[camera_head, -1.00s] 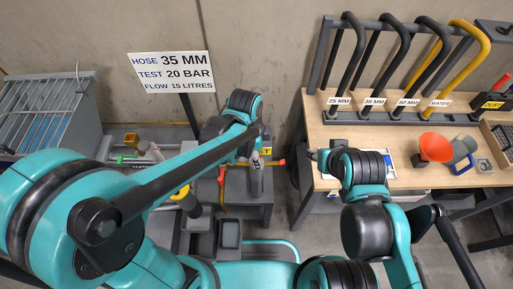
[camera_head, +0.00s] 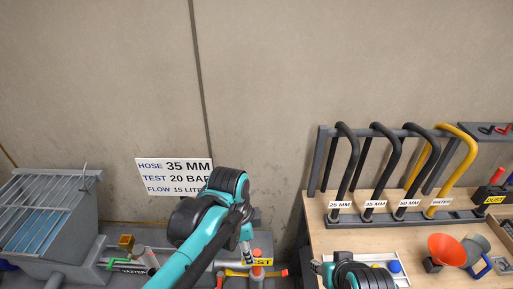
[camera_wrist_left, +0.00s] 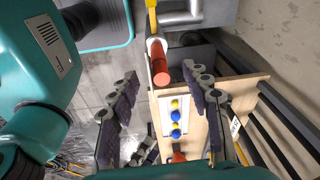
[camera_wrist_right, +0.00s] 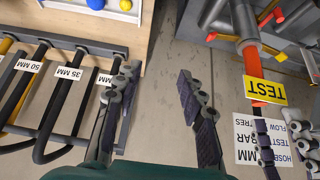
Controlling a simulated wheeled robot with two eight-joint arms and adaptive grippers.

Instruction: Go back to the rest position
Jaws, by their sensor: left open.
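My left gripper (camera_head: 247,250) points down near the test stand, below the sign in the head view. In the left wrist view my left gripper (camera_wrist_left: 161,72) has its fingers wide apart with nothing between the pads; a red cylinder (camera_wrist_left: 161,65) shows beyond them. My right gripper (camera_wrist_right: 157,72) is open and empty in the right wrist view, above the floor beside the wooden bench. In the head view my right arm is at the bottom edge, and its gripper is mostly hidden. Dark finger pads of another gripper show at the right of the right wrist view.
The wooden bench (camera_head: 325,240) holds a hose rack (camera_head: 400,218), an orange funnel (camera_head: 446,250) and a white tray with coloured balls (camera_wrist_right: 97,5). A sign (camera_head: 173,177) stands before the concrete wall. A yellow TEST plate (camera_wrist_right: 265,91) is near my right gripper. A slatted tank (camera_head: 45,225) stands left.

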